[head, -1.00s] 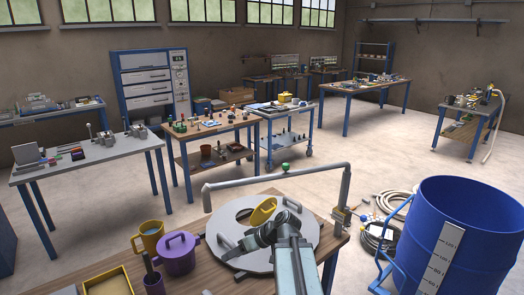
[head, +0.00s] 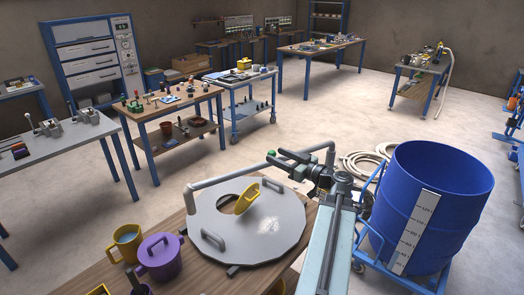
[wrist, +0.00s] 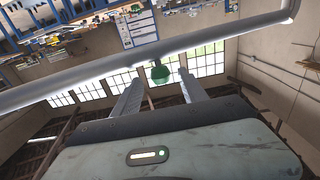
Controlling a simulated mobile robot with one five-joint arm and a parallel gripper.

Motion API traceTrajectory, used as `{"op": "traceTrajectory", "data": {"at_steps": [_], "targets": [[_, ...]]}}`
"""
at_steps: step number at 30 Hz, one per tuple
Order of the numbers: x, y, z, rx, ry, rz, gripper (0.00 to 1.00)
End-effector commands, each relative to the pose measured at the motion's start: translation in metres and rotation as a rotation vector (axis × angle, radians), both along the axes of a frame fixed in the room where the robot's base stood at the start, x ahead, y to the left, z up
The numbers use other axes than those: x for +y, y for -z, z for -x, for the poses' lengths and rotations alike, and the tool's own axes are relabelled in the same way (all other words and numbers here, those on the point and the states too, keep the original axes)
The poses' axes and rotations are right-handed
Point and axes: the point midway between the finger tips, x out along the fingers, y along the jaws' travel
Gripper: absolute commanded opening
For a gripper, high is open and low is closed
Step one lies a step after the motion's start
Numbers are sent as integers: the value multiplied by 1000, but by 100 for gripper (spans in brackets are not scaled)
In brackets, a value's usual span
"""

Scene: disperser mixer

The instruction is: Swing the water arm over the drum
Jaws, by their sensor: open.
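The water arm (head: 231,177) is a grey pipe with a green knob (head: 271,153) on top. It runs from behind my arm leftward over the round grey lid (head: 285,222), and its free end bends down at the lid's left. The blue drum (head: 428,215) stands on the floor to the right, clear of the pipe. My gripper (head: 280,160) is open at the pipe, close to the knob. In the wrist view the green knob (wrist: 160,73) shows between the two fingers (wrist: 159,88), with the pipe crossing beyond them; contact cannot be told.
Coiled hoses (head: 365,162) lie behind the drum. Open floor lies beyond the table.

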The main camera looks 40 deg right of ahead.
Motion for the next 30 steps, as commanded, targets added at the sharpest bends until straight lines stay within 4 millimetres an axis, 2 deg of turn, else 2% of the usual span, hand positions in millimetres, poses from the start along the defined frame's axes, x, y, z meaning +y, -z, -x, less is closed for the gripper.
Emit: {"op": "traceTrajectory", "data": {"at_steps": [3, 9, 19, 20, 25, 30], "targets": [[2, 0, -26, 0, -5, 0, 50], [5, 0, -56, 1, -5, -1, 50], [7, 0, -63, 1, -4, -1, 50], [7, 0, -63, 1, -4, -1, 48], [7, 0, -63, 1, -5, -1, 0], [8, 0, -63, 1, -5, -1, 0]]}}
